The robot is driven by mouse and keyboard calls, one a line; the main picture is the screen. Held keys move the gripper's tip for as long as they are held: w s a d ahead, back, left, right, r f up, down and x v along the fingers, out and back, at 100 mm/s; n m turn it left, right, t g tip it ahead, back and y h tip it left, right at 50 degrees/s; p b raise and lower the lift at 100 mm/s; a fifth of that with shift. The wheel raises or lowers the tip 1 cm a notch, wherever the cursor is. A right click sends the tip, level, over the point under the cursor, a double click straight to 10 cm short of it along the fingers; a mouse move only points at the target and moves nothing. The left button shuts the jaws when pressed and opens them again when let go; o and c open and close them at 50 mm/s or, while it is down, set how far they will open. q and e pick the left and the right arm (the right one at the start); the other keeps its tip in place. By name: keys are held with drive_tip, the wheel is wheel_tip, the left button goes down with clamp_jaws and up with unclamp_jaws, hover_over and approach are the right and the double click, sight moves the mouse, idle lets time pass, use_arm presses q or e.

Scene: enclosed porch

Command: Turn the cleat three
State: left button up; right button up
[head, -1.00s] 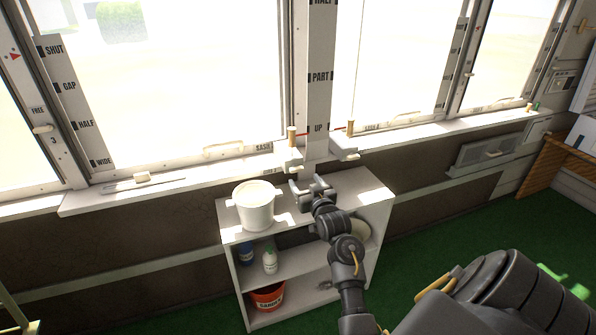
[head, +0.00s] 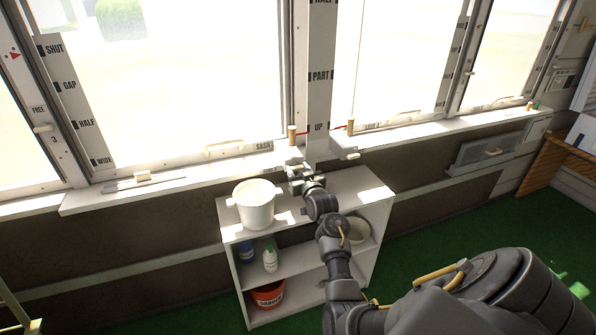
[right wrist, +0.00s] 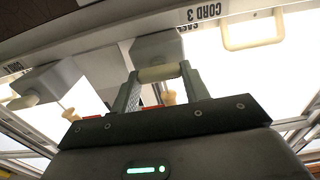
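Cleat three is a pale block with a cream bar (right wrist: 158,73) under the sill edge, beside the "CORD 3" label in the right wrist view. My right gripper (right wrist: 160,76) is open, with one finger on each side of the cream bar. I cannot tell whether the fingers touch it. In the head view my right gripper (head: 298,172) is at the sill edge, above the shelf, and hides most of this cleat. My left gripper is not in view.
A second cleat (right wrist: 48,85) sits beside it, also at the sill in the head view (head: 344,146). A wooden peg (head: 292,135) stands above cleat three. A white bucket (head: 256,208) stands on the shelf unit (head: 372,190), left of my gripper.

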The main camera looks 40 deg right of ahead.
drive_tip(key=c, duration=0.4)
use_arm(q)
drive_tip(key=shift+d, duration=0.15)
use_arm(e)
drive_tip(key=n+p, duration=0.1)
drive_tip(key=n, duration=0.3)
drive_tip(key=shift+n, duration=0.3)
drive_tip(key=shift+a+n+p, duration=0.1)
drive_tip(key=shift+n+p, duration=0.3)
drive_tip(key=shift+n, duration=0.5)
drive_tip(key=n+p, duration=0.1)
drive_tip(key=n, duration=0.4)
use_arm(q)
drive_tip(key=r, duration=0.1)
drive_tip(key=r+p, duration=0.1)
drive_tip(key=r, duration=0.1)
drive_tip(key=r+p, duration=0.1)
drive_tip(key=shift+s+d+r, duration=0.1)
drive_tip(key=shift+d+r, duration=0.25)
use_arm(e)
drive_tip(key=n, duration=0.6)
drive_tip(key=shift+w+a+f, duration=0.1)
drive_tip(key=shift+f, duration=0.1)
drive_tip(key=shift+n, duration=0.4)
